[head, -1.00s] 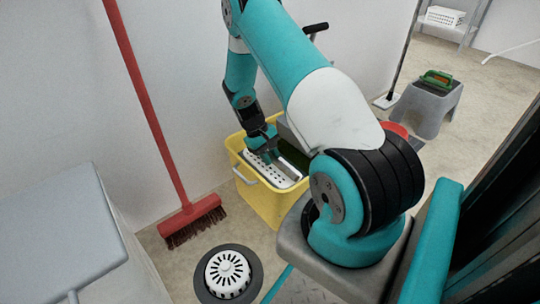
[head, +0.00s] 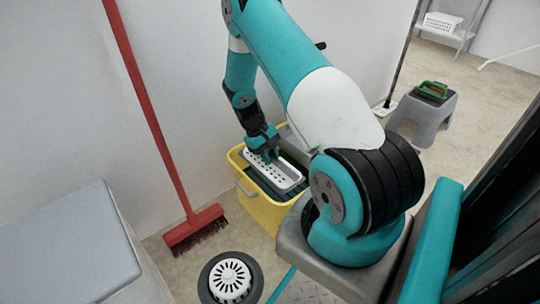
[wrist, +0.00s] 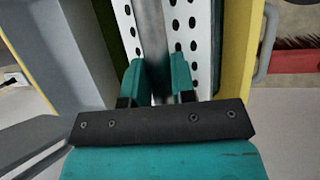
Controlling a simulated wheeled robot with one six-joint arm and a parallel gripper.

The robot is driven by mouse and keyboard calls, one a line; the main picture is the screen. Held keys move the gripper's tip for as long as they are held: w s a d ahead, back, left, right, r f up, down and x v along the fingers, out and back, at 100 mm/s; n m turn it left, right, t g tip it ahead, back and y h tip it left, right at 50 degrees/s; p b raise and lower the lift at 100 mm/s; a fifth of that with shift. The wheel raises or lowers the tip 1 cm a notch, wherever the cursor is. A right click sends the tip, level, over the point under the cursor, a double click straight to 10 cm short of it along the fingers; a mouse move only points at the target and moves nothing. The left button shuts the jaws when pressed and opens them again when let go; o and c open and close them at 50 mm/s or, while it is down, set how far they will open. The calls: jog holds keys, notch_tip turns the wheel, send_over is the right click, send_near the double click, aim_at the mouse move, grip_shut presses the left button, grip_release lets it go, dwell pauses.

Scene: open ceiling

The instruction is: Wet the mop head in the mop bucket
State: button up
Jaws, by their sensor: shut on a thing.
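The yellow mop bucket (head: 262,212) stands on the floor by the wall; its yellow wall also shows in the wrist view (wrist: 237,55). A white perforated plate, apparently the mop head (head: 288,174), is at the bucket's opening with a dark layer under it. In the wrist view the mop head (wrist: 194,45) lies beyond my fingers. My gripper (head: 266,156) points down over it. In the wrist view my gripper (wrist: 157,78) is shut on a grey metal bar (wrist: 150,30) along the plate. I cannot tell whether the dark underside touches water.
A red broom (head: 190,228) leans on the wall left of the bucket. A white slotted dome (head: 230,280) sits on the floor in front. A grey box-like unit (head: 65,240) is at left. A grey stool (head: 425,120) carrying a green item (head: 433,88) stands behind right.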

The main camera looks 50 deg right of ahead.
aim_at(270, 154)
jog(key=shift+r+p, duration=3.1)
jog(key=shift+r, duration=0.55)
